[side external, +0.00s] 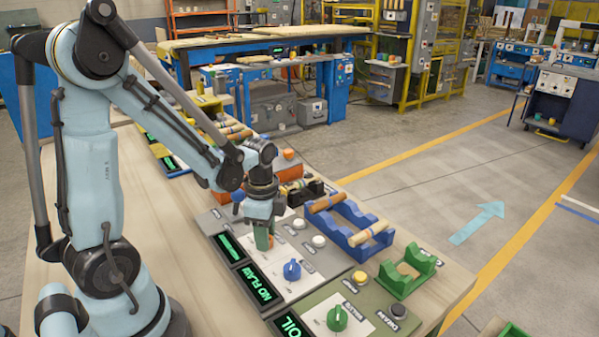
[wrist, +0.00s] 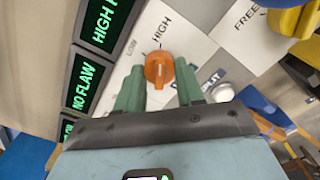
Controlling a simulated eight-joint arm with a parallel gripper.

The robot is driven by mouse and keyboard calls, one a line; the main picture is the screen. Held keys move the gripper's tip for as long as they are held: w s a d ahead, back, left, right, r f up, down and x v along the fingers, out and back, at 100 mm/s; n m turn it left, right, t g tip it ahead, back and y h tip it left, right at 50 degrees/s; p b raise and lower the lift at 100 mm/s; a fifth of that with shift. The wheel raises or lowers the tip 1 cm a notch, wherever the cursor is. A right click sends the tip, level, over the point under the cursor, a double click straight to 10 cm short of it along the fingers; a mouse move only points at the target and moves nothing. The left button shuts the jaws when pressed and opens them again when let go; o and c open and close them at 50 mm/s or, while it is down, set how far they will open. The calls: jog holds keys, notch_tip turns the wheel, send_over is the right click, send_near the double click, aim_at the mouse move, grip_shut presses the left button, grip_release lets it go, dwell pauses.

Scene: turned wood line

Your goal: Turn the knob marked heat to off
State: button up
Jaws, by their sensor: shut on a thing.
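An orange knob (wrist: 159,69) sits on a white panel (wrist: 185,28) with the words LOW and HIGH printed near its far side. Its pale mark points roughly toward HIGH. My gripper (wrist: 158,66) has its green fingers on either side of the knob and is shut on it. In the side view my gripper (side external: 264,237) points down at the grey panel row, and its fingers mostly hide the knob. A dark display (wrist: 108,20) beside the knob reads HIGH and a second word that is cut off. I cannot read a heat label on the knob.
A blue knob (side external: 292,270) and a green knob (side external: 337,318) stand nearer the camera. Another display (side external: 257,285) reads NO FLAW. White buttons (side external: 319,241) and a blue rack (side external: 345,222) holding wooden pieces lie to the right of my gripper.

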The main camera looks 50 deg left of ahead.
jog(key=n, duration=1.2)
jog(key=shift+a, duration=0.1)
jog(key=n, duration=0.6)
jog(key=shift+n, duration=0.3)
jog(key=n, duration=0.5)
jog(key=shift+a, duration=0.1)
jog(key=shift+n, duration=0.3)
jog(key=o, duration=1)
jog(key=shift+o, duration=0.2)
jog(key=shift+r, duration=0.1)
